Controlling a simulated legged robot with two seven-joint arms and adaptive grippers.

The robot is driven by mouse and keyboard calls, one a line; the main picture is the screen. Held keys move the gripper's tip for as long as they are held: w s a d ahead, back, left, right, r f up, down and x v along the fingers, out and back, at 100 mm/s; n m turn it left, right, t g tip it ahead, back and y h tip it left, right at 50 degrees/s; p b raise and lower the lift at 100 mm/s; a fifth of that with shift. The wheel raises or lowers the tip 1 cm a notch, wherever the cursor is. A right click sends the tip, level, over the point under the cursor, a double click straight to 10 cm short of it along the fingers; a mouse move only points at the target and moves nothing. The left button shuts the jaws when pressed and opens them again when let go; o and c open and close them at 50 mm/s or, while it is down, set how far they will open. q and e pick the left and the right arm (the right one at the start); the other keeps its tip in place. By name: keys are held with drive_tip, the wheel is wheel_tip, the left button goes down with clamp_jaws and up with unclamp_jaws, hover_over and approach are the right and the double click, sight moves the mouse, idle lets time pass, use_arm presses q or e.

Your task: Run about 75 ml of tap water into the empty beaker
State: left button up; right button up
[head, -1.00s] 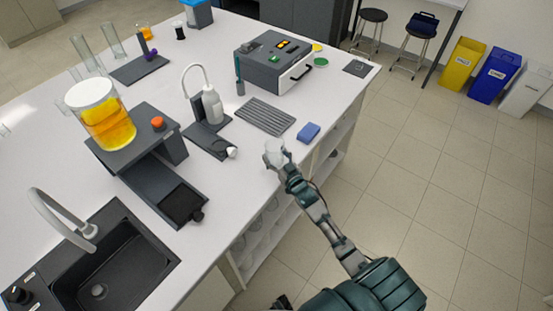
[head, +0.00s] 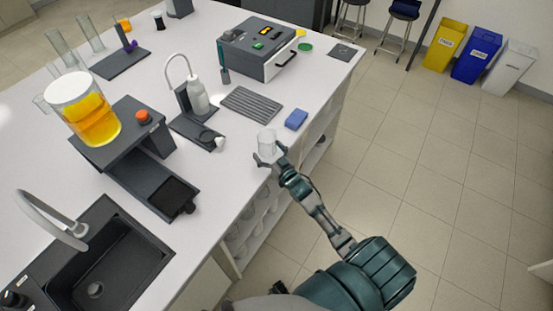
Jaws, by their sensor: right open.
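A small clear beaker (head: 267,139) stands upright near the front edge of the white bench and looks empty. My right gripper (head: 269,155) is open at the beaker, with its fingers spread on either side of the lower part. I cannot tell whether the fingers touch the glass. The curved grey tap (head: 42,212) rises beside the black sink (head: 124,258) at the lower left. A dark control with a light top (head: 14,299) sits at the sink's left corner. My left gripper is not in view.
A white bottle (head: 198,98), ribbed grey mat (head: 251,103), blue sponge (head: 296,120) and grey instrument (head: 255,50) are beyond. The bench strip left of the beaker is clear.

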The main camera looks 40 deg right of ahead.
drive_tip(key=shift+s, duration=5)
drive_tip(key=s+f+g, duration=0.3)
drive_tip(key=f, duration=0.8)
drive_tip(key=s+a+f+g, duration=0.15)
drive_tip(key=s+f, duration=0.25)
drive_tip(key=f, duration=0.7)
drive_tip(key=s+f+g, duration=0.3)
drive_tip(key=f+g, duration=0.1)
drive_tip(key=f, duration=0.7)
drive_tip(key=s+a+f+n+g, duration=0.1)
drive_tip(key=s+a+f+g, duration=0.2)
drive_tip(key=s+f, duration=0.6)
drive_tip(key=s+a+f+n+g, duration=0.1)
drive_tip(key=s+a+f+g, duration=0.2)
drive_tip(key=s+f, duration=0.6)
drive_tip(key=s, duration=0.7)
drive_tip(key=shift+a+f+g, duration=0.35)
drive_tip(key=shift+a+f, duration=0.05)
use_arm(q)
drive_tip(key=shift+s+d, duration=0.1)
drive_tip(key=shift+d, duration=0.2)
use_arm(e)
drive_tip(key=shift+o, duration=0.3)
drive_tip(key=s+a+f+g, duration=0.1)
drive_tip(key=s+g, duration=0.1)
drive_tip(key=s, duration=0.5)
drive_tip(key=shift+s+a+f+n, duration=0.15)
drive_tip(key=shift+s+f+n, duration=0.2)
drive_tip(key=shift+f+n, duration=0.05)
